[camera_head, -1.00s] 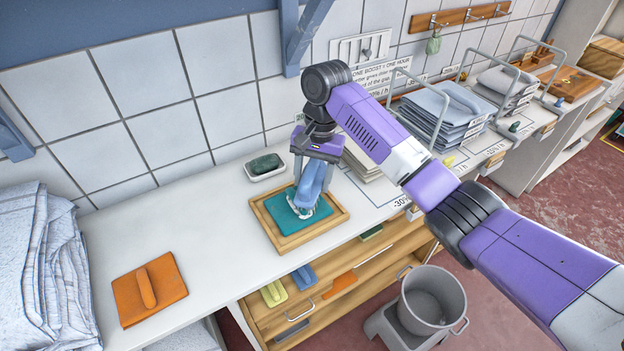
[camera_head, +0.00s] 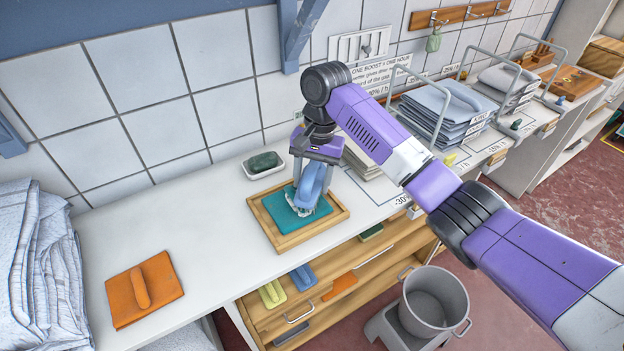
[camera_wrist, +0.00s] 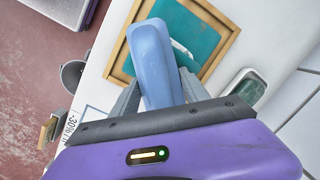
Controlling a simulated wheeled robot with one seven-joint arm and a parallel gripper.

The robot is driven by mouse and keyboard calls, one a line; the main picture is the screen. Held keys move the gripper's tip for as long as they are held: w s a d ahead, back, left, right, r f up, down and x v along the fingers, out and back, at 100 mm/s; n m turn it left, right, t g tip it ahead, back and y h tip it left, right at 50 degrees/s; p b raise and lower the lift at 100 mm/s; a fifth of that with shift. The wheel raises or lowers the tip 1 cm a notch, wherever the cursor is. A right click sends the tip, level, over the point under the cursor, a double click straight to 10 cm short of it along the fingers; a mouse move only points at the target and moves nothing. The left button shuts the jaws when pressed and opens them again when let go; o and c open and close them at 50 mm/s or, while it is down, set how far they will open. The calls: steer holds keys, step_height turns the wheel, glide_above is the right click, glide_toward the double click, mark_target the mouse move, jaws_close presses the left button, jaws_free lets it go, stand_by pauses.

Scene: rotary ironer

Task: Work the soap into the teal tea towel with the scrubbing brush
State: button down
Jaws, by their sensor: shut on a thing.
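The teal tea towel (camera_head: 283,213) lies folded in a shallow wooden tray (camera_head: 333,222) on the white counter; it also shows in the wrist view (camera_wrist: 207,32). My gripper (camera_head: 314,188) is shut on the blue handle of the scrubbing brush (camera_head: 313,183), which also shows in the wrist view (camera_wrist: 151,60). The brush stands over the right part of the towel, its lower end down at the cloth. White suds show around its base and as a white streak on the towel in the wrist view. The bristles are hidden.
A dark green soap bar (camera_head: 263,162) sits in a white dish behind the tray. An orange cloth with a handle (camera_head: 144,290) lies at the left, beside piled white linen (camera_head: 45,270). A grey bucket (camera_head: 433,300) stands below at the right.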

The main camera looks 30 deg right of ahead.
mark_target(311, 167)
steer(key=shift+s+a+f, duration=0.15)
steer(key=shift+f, duration=0.4)
stand_by(0.4)
step_height(311, 167, up, 8)
steer(key=p, duration=0.8)
steer(key=shift+f, duration=0.2)
stand_by(0.7)
